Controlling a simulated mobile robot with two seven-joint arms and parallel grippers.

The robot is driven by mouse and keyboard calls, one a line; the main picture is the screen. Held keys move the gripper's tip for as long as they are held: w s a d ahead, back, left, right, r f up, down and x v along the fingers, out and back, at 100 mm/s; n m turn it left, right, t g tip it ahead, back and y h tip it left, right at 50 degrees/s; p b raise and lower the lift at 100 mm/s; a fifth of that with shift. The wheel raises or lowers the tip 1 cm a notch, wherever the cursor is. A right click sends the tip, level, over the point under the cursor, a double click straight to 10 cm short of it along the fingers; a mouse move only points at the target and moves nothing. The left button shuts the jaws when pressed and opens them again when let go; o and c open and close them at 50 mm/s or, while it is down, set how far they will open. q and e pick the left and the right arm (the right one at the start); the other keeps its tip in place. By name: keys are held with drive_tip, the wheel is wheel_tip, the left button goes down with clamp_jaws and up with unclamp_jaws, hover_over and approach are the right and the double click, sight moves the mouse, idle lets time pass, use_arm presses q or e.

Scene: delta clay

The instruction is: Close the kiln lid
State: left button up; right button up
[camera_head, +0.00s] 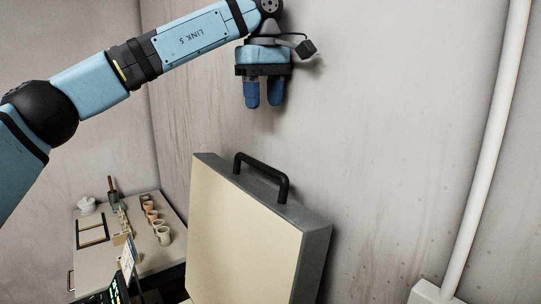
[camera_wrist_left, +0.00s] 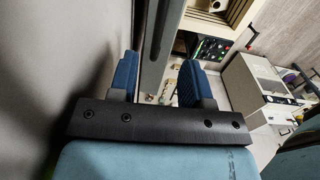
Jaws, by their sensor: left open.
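The kiln lid (camera_head: 245,235) stands raised and tilted, its cream inner face toward the left and its grey edge toward the right. A black bar handle (camera_head: 262,175) is fixed at its top edge. My left gripper (camera_head: 263,105) hangs above the handle with its blue fingers pointing down, apart from the lid and empty. In the left wrist view the two open fingers (camera_wrist_left: 158,68) show, with a long grey edge, likely the lid (camera_wrist_left: 160,35), seen between and beyond them. The kiln's body is mostly hidden in the head view. My right gripper is not in view.
A wall (camera_head: 390,130) stands close behind the lid and my left gripper. A pale pipe (camera_head: 492,130) runs down it at the right. A table (camera_head: 95,258) with several small cups (camera_head: 163,235) stands at the lower left. A lit control panel (camera_wrist_left: 212,48) shows in the wrist view.

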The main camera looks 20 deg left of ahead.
sight(264, 165)
use_arm(q)
drive_tip(key=f+p, duration=0.1)
drive_tip(key=f, duration=0.5)
drive_tip(key=f+p, duration=0.1)
drive_tip(key=f, duration=0.5)
drive_tip(key=shift+s+f, duration=0.2)
drive_tip(key=shift+f, duration=0.55)
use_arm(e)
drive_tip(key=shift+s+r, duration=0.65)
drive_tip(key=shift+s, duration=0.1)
use_arm(q)
drive_tip(key=shift+c, duration=0.2)
clamp_jaws()
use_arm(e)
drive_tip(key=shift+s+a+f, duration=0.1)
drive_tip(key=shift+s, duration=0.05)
